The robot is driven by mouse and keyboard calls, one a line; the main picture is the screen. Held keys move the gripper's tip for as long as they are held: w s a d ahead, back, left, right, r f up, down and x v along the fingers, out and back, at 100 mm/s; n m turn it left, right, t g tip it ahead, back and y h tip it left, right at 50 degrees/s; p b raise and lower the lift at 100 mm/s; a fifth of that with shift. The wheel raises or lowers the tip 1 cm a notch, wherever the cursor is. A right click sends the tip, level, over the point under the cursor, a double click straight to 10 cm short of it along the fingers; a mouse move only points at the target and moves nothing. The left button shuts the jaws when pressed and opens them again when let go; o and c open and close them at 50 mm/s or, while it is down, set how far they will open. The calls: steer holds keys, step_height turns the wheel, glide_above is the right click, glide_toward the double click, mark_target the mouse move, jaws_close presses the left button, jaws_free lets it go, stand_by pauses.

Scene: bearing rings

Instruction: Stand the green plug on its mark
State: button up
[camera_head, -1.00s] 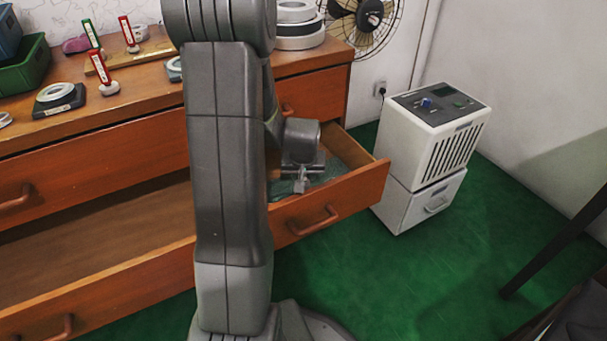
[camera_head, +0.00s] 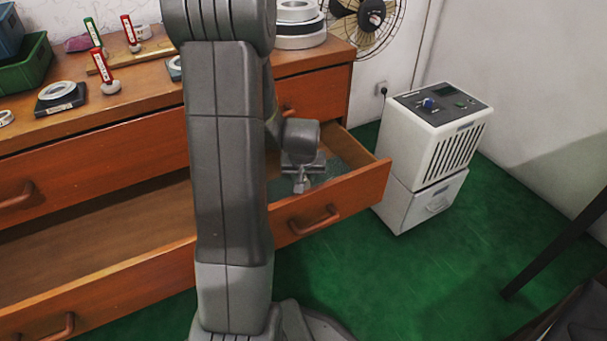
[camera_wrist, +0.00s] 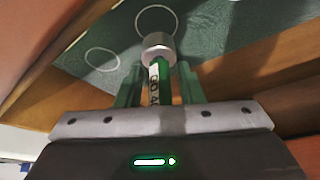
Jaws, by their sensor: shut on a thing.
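My gripper (camera_wrist: 160,80) is shut on a green plug (camera_wrist: 154,86) with a white lettered label and a grey metal end. In the wrist view the metal end points away from the jaws, toward a grey-green mat (camera_wrist: 70,62). The mat has thin pale ring outlines: one (camera_wrist: 101,59) to the left and one (camera_wrist: 156,7) just beyond the metal end. I cannot tell if the plug touches the mat. In the head view my gripper (camera_head: 302,172) is inside the open right drawer (camera_head: 350,200), and the plug is hard to make out.
The drawer's wooden walls stand close around my gripper. On the dresser top are another green-handled plug (camera_head: 93,32), red-handled plugs (camera_head: 104,72), a ring on a dark block (camera_head: 60,92) and stacked rings (camera_head: 298,25). A white cabinet (camera_head: 430,150) stands right of the drawer.

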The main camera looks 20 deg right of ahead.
steer(key=shift+f, duration=0.25)
steer(key=shift+f+b, duration=0.6)
steer(key=shift+b, duration=0.05)
steer(key=o, duration=1.1)
steer(key=shift+r, duration=0.1)
steer(key=shift+c, duration=0.2)
steer(key=p+v, duration=0.5)
steer(key=v, duration=0.9)
steer(key=shift+w+d, duration=0.1)
